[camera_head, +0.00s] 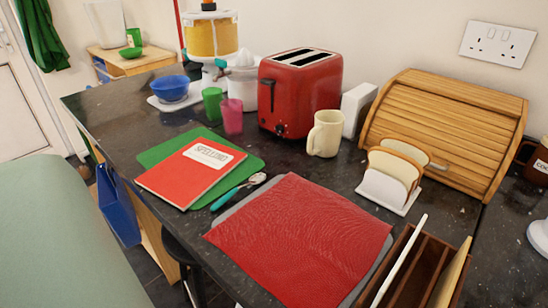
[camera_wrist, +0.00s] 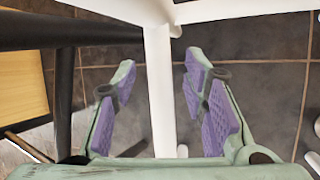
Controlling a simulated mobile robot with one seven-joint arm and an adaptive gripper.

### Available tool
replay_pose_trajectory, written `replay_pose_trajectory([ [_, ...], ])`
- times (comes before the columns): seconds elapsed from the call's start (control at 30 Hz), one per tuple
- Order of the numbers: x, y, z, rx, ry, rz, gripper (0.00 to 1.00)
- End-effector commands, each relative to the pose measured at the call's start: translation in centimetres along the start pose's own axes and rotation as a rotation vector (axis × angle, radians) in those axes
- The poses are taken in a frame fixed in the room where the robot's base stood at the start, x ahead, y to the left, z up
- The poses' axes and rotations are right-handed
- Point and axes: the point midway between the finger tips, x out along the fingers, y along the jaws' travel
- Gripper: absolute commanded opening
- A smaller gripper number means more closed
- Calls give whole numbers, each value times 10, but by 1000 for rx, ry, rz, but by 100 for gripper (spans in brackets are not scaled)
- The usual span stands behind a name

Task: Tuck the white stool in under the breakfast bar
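The white stool shows in the wrist view as white bars: one upright leg (camera_wrist: 160,95) runs down the middle, and more white bars cross at the top. My gripper (camera_wrist: 160,72) is open, with one purple-padded finger on each side of this leg. Gaps show between the leg and both pads, so they look apart from it. The stool's seat is out of view. The breakfast bar (camera_head: 110,107) is a dark granite counter in the head view. My gripper is not seen in the head view.
Black legs (camera_head: 180,250), seemingly of another stool, stand under the counter; a black bar (camera_wrist: 60,32) crosses the wrist view's upper left. A red toaster (camera_head: 298,95) and red mat (camera_head: 300,240) are on top. Dark tiles (camera_wrist: 265,85) lie below.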

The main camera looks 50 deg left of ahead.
Motion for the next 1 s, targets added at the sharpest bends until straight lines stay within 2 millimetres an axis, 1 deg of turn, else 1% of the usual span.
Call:
replay_pose_trajectory([
  [0.17, -11, -1, 0, 0, -1, 0, 40],
  [0.5, -59, 0, 0, 0, -1, 1, 40],
  [0.6, -70, 0, 0, 0, 0, 1, 40],
  [0.77, -79, 2, 0, -1, -1, 3, 40],
  [1.0, -81, 3, 0, -2, 0, 5, 40],
])
